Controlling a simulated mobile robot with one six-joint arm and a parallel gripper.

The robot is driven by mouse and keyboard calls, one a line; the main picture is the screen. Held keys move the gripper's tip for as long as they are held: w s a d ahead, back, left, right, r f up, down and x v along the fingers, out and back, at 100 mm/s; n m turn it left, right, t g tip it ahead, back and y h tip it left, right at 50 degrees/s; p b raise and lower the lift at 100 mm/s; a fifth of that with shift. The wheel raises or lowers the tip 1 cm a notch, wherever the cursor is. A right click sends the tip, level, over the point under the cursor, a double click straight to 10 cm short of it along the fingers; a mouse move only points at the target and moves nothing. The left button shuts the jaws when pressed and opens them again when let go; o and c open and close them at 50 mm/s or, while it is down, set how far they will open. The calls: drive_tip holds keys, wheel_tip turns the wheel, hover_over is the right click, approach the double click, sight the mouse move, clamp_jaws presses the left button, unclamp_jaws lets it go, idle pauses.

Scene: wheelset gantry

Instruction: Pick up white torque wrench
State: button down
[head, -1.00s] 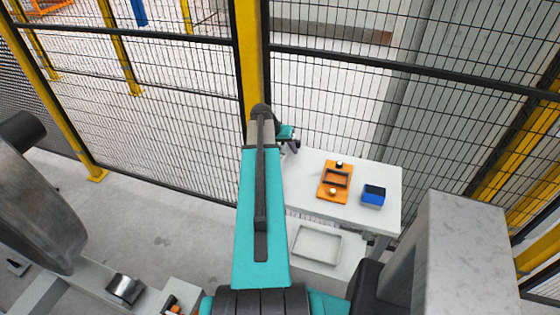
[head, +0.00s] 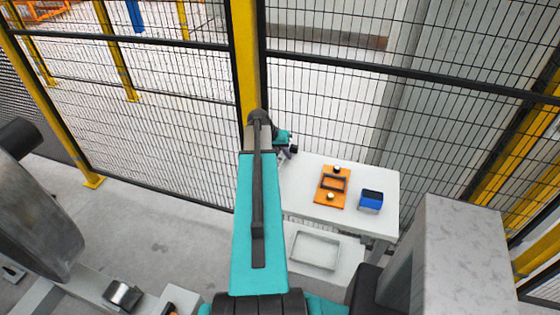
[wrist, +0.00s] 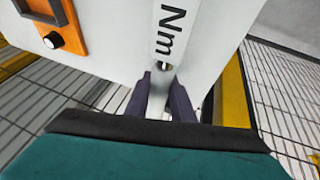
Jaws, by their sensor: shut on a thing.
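My gripper (wrist: 162,88) shows in the wrist view as two dark purple fingers, shut on the white torque wrench (wrist: 160,98). The wrench is a pale, narrow piece between the fingers, and dark "Nm" lettering shows just beyond them. White wrench and white surface are hard to tell apart there, so I cannot tell how far the wrench is from the table. In the head view my gripper (head: 287,154) is small and partly hidden behind my teal arm, at the left edge of the white table (head: 376,213). The wrench cannot be made out in that view.
An empty grey tray (head: 314,250) sits lower. A mesh fence with a yellow post (head: 243,60) stands behind. A grey block (head: 460,255) is at right, a large metal wheel (head: 35,220) at left.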

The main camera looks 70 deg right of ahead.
sight(279, 166)
drive_tip(key=shift+r, duration=0.1)
drive_tip(key=shift+r+b, duration=1.05)
drive_tip(key=shift+r, duration=0.45)
drive_tip(key=s+a+b, duration=0.1)
drive_tip(key=s+a, duration=0.1)
drive_tip(key=a, duration=0.1)
drive_tip(key=s+a+b, duration=0.1)
drive_tip(key=s+a, duration=0.1)
drive_tip(key=a, duration=0.1)
drive_tip(key=s+a+r+b, duration=0.1)
drive_tip(key=a, duration=0.2)
drive_tip(key=shift+s+b, duration=0.35)
drive_tip(key=shift+s, duration=0.05)
drive_tip(key=shift+b, duration=1)
drive_tip(key=b, duration=0.4)
drive_tip(key=shift+s, duration=0.1)
